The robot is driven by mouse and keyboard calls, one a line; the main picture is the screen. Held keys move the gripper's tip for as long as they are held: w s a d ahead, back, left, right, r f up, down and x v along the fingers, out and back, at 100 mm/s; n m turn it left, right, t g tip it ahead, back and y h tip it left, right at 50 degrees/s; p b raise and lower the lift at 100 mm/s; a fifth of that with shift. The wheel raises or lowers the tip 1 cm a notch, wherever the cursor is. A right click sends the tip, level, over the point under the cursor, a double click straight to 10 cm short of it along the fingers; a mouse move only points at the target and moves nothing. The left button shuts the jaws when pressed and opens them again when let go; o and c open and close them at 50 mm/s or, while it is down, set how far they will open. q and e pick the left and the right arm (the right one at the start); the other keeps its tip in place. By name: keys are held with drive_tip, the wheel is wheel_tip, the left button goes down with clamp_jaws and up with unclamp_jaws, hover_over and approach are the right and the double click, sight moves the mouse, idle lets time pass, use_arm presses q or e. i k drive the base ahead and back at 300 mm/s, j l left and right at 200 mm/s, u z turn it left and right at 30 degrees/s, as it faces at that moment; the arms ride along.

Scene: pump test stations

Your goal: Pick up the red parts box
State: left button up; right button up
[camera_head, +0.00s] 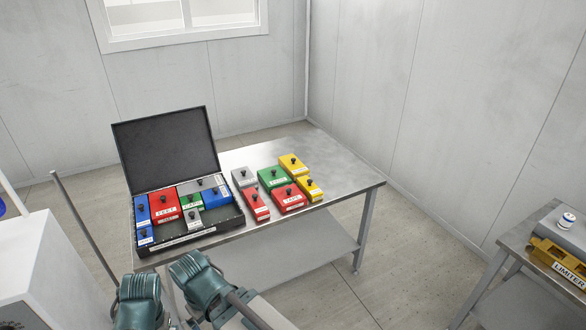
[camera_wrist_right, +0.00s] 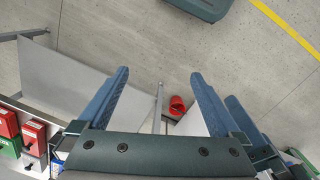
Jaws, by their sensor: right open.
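Several red boxes with black knobs and white labels are in the head view. A large red box (camera_head: 165,210) sits in the open black case (camera_head: 190,240). A narrow red box (camera_head: 257,205) and a wider red box (camera_head: 288,201) lie loose on the table, right of the case. I cannot tell which is the parts box; the labels are too small to read surely. In the wrist view my right gripper (camera_wrist_right: 158,85) is open and empty, pointing over the floor, with red boxes (camera_wrist_right: 33,132) far to its left. Another blue finger-like part shows at right, perhaps my left gripper.
Grey, green and yellow boxes (camera_head: 293,165) share the steel table (camera_head: 335,175). The case lid (camera_head: 165,145) stands upright behind. A second table with a yellow LIMITER unit (camera_head: 560,262) stands right. A small red object (camera_wrist_right: 177,105) shows between my right fingers, farther off.

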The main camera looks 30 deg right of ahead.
sight(289, 197)
drive_tip(key=i+l+z, duration=0.1)
drive_tip(key=i+l, duration=0.5)
drive_tip(key=l, duration=0.2)
drive_tip(key=i+l+z, duration=0.1)
drive_tip(key=i+l, duration=0.55)
